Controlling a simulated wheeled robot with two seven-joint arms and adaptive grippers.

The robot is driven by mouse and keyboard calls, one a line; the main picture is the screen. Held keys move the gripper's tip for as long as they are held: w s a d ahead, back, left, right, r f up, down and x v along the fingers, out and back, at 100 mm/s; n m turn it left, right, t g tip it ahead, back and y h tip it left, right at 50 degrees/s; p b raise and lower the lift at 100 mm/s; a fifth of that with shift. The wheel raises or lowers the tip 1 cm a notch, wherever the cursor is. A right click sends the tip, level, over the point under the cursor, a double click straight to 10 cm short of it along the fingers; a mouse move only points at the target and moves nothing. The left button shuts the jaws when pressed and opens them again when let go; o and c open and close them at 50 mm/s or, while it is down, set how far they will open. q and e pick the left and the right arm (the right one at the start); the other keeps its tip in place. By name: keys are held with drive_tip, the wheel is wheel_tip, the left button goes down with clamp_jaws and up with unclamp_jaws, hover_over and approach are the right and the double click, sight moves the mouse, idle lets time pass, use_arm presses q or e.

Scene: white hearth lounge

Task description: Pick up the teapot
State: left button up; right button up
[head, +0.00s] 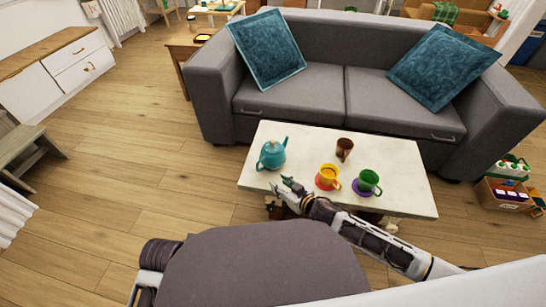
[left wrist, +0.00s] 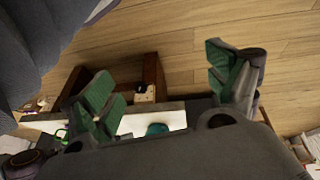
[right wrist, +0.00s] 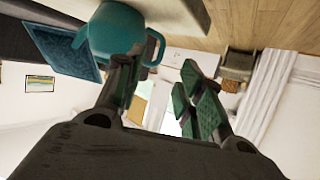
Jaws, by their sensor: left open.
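The teal teapot (head: 272,155) stands upright on the near left part of the white-topped coffee table (head: 310,140). My right gripper (head: 281,185) is at the table's near edge, just in front of the teapot. In the right wrist view the teapot (right wrist: 117,30) shows beyond the left finger, its handle partly behind that fingertip. Whether they touch is unclear. The right fingers are apart with nothing held. My left gripper (left wrist: 168,85) is open and empty in the left wrist view, with part of the teapot (left wrist: 157,128) small below. The left gripper is hidden in the head view.
A yellow cup (head: 328,174) on a red saucer, a green cup (head: 369,180) on a purple saucer and a brown mug (head: 344,148) stand right of the teapot. A grey sofa (head: 350,85) stands behind the table. The wooden floor at left is clear.

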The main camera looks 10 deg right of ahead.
sight(272, 163)
drive_tip(key=shift+w, duration=0.1)
idle(0.3)
drive_tip(key=shift+b+x, duration=1.1)
drive_tip(key=shift+x, duration=3.05)
drive_tip(key=shift+w+a, duration=0.1)
use_arm(q)
wheel_tip(272, 163, down, 6)
drive_tip(key=d+t+h, duration=0.1)
drive_tip(key=shift+w+d, duration=0.35)
drive_tip(key=shift+w, duration=0.1)
drive_tip(key=shift+r+b, duration=0.1)
drive_tip(key=shift+b, duration=0.2)
